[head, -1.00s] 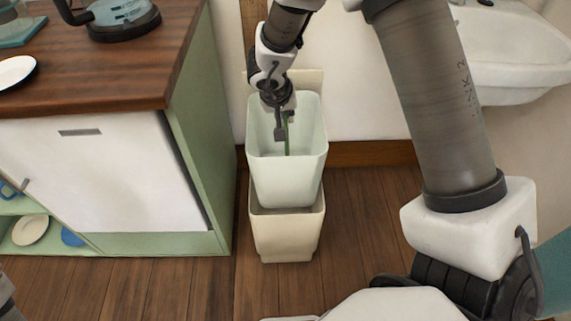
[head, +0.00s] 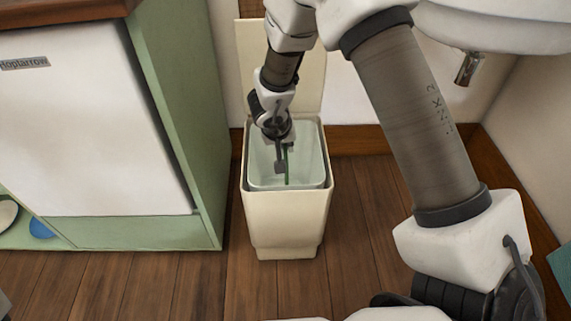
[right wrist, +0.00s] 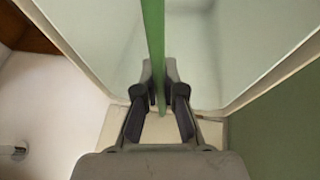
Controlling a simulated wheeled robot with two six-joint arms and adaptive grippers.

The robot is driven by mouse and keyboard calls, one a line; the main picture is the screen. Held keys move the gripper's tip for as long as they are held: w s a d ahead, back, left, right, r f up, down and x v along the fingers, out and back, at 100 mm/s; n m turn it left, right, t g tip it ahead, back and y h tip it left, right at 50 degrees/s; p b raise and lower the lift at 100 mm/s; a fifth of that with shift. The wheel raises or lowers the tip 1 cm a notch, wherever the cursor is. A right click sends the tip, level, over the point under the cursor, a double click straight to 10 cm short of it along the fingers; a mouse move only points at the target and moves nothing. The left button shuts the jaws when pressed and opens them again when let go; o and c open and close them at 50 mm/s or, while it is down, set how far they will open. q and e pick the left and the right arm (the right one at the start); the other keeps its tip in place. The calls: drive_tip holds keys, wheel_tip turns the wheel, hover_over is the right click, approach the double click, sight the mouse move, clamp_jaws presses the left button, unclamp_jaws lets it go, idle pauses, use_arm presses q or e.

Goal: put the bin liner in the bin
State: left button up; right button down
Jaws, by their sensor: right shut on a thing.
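The cream bin (head: 287,218) stands upright on the floor in the head view, its lid (head: 312,88) raised against the wall behind. The pale mint bin liner (head: 312,172) sits down inside the bin, its rim roughly level with the bin's top edge. Whether its base touches the bin's bottom is hidden. My right gripper (head: 284,157) reaches down into the liner's opening and is shut on its thin green handle (right wrist: 153,35), seen between the fingers in the right wrist view. The liner's pale inner walls (right wrist: 90,40) surround the handle there. My left gripper is not in view.
A green cabinet (head: 175,120) with a white door stands close left of the bin. A white sink (head: 500,25) with its drain pipe (head: 468,68) is at upper right. Wooden floor (head: 365,235) is clear right of the bin.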

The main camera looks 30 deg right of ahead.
wheel_tip(320, 180, down, 4)
drive_tip(key=shift+r+b, duration=0.15)
drive_tip(key=shift+b, duration=1.1)
drive_tip(key=c, duration=1.3)
unclamp_jaws()
drive_tip(key=shift+f, duration=0.2)
drive_tip(key=p+v, duration=0.9)
drive_tip(key=v, duration=0.3)
drive_tip(key=shift+r, duration=0.2)
